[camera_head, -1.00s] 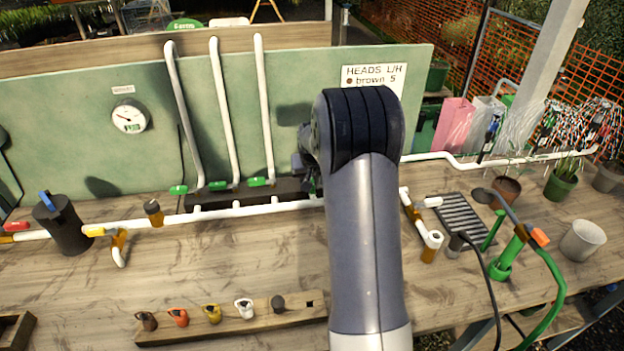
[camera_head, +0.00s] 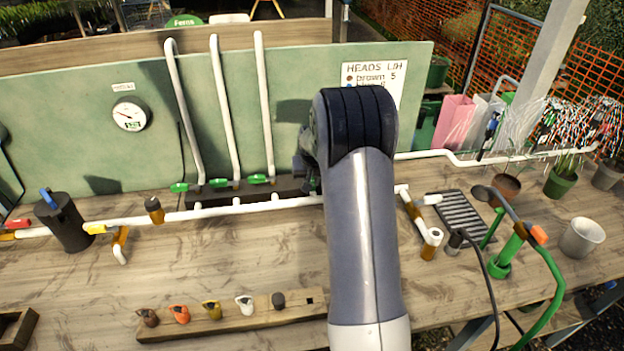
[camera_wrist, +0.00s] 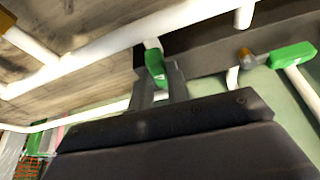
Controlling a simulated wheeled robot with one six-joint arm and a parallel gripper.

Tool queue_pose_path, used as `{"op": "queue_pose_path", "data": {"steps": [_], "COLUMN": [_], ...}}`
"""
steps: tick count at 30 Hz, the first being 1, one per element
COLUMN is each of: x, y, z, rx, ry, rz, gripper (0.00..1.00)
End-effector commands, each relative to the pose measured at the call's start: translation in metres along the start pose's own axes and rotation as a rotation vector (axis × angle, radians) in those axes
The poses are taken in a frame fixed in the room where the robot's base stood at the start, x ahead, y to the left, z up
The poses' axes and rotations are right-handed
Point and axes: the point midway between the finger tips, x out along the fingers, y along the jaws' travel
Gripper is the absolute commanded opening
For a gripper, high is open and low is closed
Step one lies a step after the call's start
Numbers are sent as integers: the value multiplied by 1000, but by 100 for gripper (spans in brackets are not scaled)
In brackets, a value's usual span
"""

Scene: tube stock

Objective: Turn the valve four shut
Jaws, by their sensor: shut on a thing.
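Three green valve handles show in the head view: the left one (camera_head: 179,187), the middle one (camera_head: 220,183) and the right one (camera_head: 258,179). Each lies sideways at the foot of a white upright pipe. A further green handle (camera_wrist: 155,66), taken as valve four, shows in the wrist view; my arm hides it in the head view. My gripper (camera_wrist: 158,84) is shut on this handle, with a dark finger on each side. The held handle points at a clear angle to the neighbouring green handle (camera_wrist: 293,55). My gripper is hidden behind my arm in the head view.
A white supply pipe (camera_head: 130,220) runs along the bench in front of the dark valve block (camera_head: 205,196). A green backboard (camera_head: 80,140) stands behind it. A wooden rack (camera_head: 190,325) with several coloured heads lies at the front. A dial gauge (camera_head: 130,114) hangs at left.

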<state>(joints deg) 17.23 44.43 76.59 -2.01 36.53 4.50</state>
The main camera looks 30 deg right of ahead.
Motion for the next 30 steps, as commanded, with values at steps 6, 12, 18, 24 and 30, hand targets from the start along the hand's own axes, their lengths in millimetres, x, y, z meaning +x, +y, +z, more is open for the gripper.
{"op": "queue_pose_path", "data": {"steps": [6, 12, 18, 24, 30], "x": [0, 0, 1, 2, 4], "y": [0, 0, -2, -7, -14], "z": [0, 0, 0, 0, 0], "rx": [0, 1, 27, 110, 254], "ry": [0, 0, 1, 2, 3], "rz": [0, 0, 11, 46, 106], "gripper": [0, 0, 0, 0, 0]}}
